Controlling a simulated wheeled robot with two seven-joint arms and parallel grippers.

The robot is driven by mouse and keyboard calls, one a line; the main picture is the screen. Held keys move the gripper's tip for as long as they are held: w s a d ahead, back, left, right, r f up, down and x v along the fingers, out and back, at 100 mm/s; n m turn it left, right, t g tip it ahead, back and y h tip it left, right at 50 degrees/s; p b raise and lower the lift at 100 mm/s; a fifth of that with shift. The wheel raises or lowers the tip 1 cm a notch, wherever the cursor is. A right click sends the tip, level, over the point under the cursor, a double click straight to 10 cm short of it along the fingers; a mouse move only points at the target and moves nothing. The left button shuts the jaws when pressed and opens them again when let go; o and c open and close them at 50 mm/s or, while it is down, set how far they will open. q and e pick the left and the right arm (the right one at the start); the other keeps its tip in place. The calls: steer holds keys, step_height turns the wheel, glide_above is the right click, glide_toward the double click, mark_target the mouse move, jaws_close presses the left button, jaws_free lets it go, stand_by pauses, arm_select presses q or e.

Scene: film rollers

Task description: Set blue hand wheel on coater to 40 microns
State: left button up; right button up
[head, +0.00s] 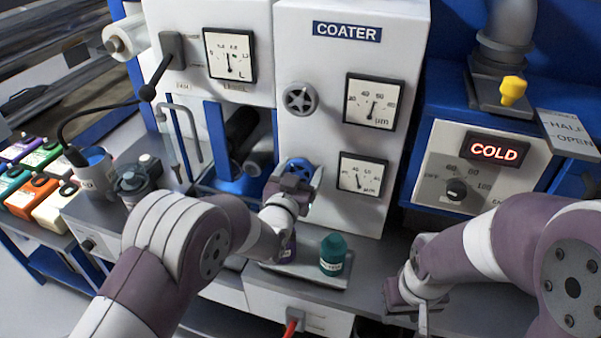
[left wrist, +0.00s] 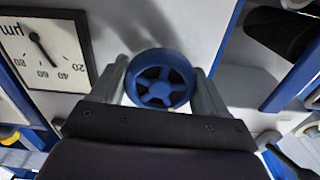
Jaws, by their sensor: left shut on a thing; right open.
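The coater (head: 410,30) is a pale cabinet with a blue name plate. Its blue hand wheel (head: 299,169) is low on the front, partly hidden by my left gripper (head: 288,184). In the left wrist view the blue wheel (left wrist: 160,80) sits between the two fingers of my left gripper (left wrist: 160,85), which is shut on its rim. Beside it is the lower µm dial (head: 362,178); in the left wrist view this dial (left wrist: 45,48) appears upside down, and its small numbers are hard to read exactly. My right gripper (head: 414,296) is open and empty over the front bench.
A grey hand wheel (head: 299,98) and upper µm dial (head: 374,102) sit above. A teal bottle (head: 333,254) stands on a tray close to my left gripper. An oven panel reading COLD (head: 496,152) is at right. Coloured boxes (head: 32,194) lie at far left.

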arm_select(q)
steer(key=shift+f, duration=0.1)
steer(key=o, duration=1)
steer(key=shift+o, duration=0.2)
steer(key=b+v, duration=0.1)
steer(key=v, duration=1.1)
steer(key=shift+s, duration=0.35)
steer(key=shift+a, duration=0.15)
